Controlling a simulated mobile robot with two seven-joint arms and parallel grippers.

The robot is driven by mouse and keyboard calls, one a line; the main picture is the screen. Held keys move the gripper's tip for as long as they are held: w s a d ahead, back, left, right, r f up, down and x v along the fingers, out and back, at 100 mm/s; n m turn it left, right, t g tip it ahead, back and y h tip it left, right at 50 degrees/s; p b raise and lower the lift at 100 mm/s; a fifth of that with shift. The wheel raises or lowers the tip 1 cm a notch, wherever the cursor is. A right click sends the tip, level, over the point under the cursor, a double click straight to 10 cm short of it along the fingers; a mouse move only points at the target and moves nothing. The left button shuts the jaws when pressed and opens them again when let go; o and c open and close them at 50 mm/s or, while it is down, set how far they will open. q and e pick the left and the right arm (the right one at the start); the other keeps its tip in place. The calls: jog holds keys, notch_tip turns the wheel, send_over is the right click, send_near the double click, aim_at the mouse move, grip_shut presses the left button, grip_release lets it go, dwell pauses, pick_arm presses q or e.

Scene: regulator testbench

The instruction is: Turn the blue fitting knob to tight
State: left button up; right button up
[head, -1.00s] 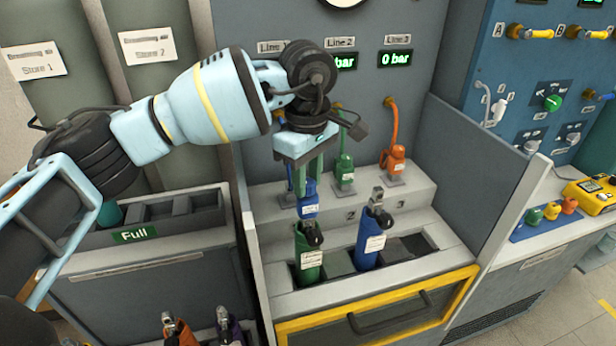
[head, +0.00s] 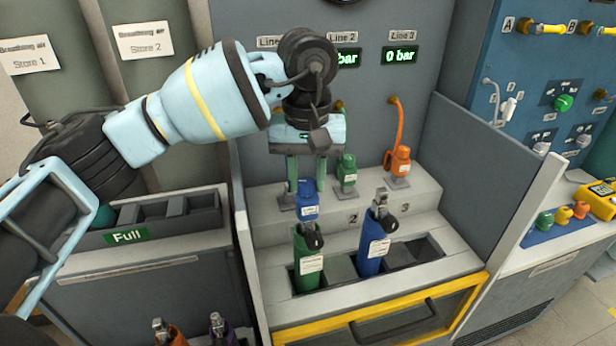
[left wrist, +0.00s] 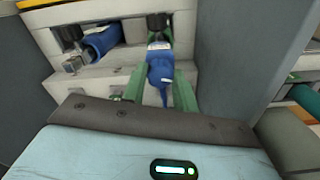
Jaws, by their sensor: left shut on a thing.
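My left gripper (head: 305,187) reaches down from above and is shut on the blue fitting, one green finger on each side. In the left wrist view the blue fitting (left wrist: 160,73) shows between the fingers. The head view shows no turn marking on it that I can read. My right gripper is not in view.
A blue cylinder (head: 372,240) stands right of the green one. A green fitting (head: 347,172) and an orange fitting (head: 398,160) with a hose stand to the right on the step. A grey side panel (head: 500,185) closes the bay on the right.

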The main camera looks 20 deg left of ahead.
aim_at(307, 182)
pick_arm(q)
jog(key=shift+m, duration=1.1)
jog(key=o, duration=1)
notch_tip(307, 182, up, 8)
jog(key=shift+f, duration=0.1)
jog(key=shift+b, duration=0.3)
jog(key=shift+f, duration=0.1)
